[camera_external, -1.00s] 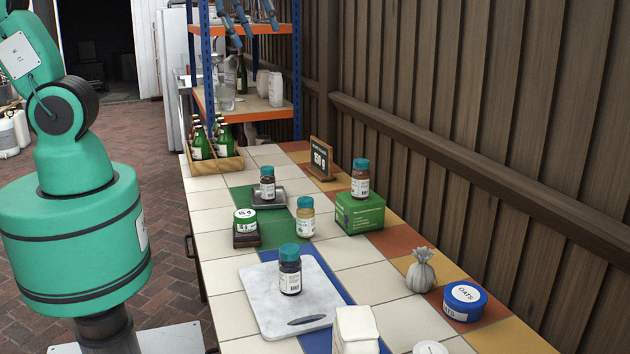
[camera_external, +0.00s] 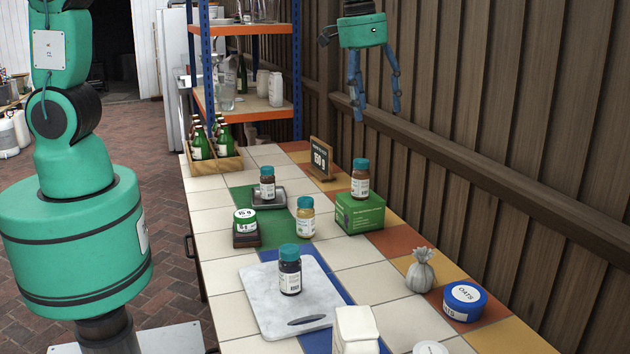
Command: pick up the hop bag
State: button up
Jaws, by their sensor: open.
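The hop bag (camera_external: 420,272) is a small grey cloth sack tied at the neck. It stands upright on the tiled table, towards the right edge by the fence. My gripper (camera_external: 377,116) is in the air over the far right part of the table, well above and apart from the bag. Its two blue fingers point down and are spread open with nothing between them.
A blue oats tub (camera_external: 464,301) stands just right of the bag. A green box (camera_external: 360,213) with a brown jar (camera_external: 360,178) on top stands beyond it. A marble board (camera_external: 289,294) with a dark jar (camera_external: 290,270) lies to the left. Bare tiles lie between board and bag.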

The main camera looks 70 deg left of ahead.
jog(key=w+d+f+g, duration=0.1)
jog(key=w+d+f, duration=0.1)
jog(key=d+f, duration=0.25)
jog(key=w+d+f, duration=0.3)
jog(key=f, duration=0.3)
send_over(422, 254)
jog(key=shift+g+y, duration=0.3)
jog(key=shift+g, duration=0.1)
notch_tip(422, 254, down, 12)
jog(key=shift+f, duration=0.25)
jog(key=shift+a, duration=0.1)
jog(key=shift+f+b, duration=0.9)
jog(key=shift+f, duration=3.4)
jog(key=shift+f+b, duration=0.65)
jog(key=shift+f, duration=1.95)
jog(key=shift+c, duration=0.5)
